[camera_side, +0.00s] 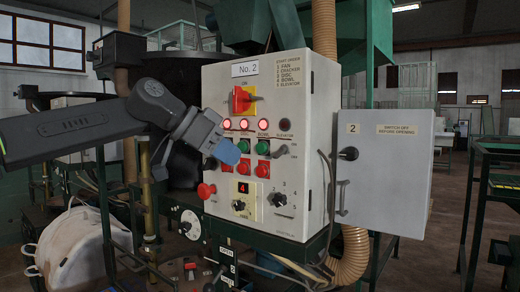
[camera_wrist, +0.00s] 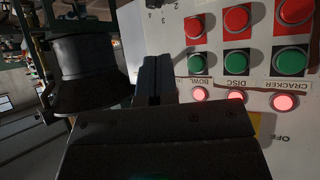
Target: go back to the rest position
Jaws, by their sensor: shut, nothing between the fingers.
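My gripper (camera_side: 226,152) is in front of the left part of the grey control box (camera_side: 300,75) marked No. 2. In the side view its bluish tip overlaps the button rows; I cannot tell whether it touches the panel. In the wrist view my gripper (camera_wrist: 155,72) shows its two dark fingers together with nothing between them. The panel appears upside down there, with red buttons (camera_wrist: 234,19), green buttons (camera_wrist: 237,62) and lit red lamps (camera_wrist: 235,98) to the right of the fingers. My arm reaches in from the left in the side view.
A red rotary switch on a yellow plate (camera_side: 242,99) and a red mushroom button (camera_side: 206,191) stick out of the box. A ribbed hose (camera_side: 352,255) runs below the box.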

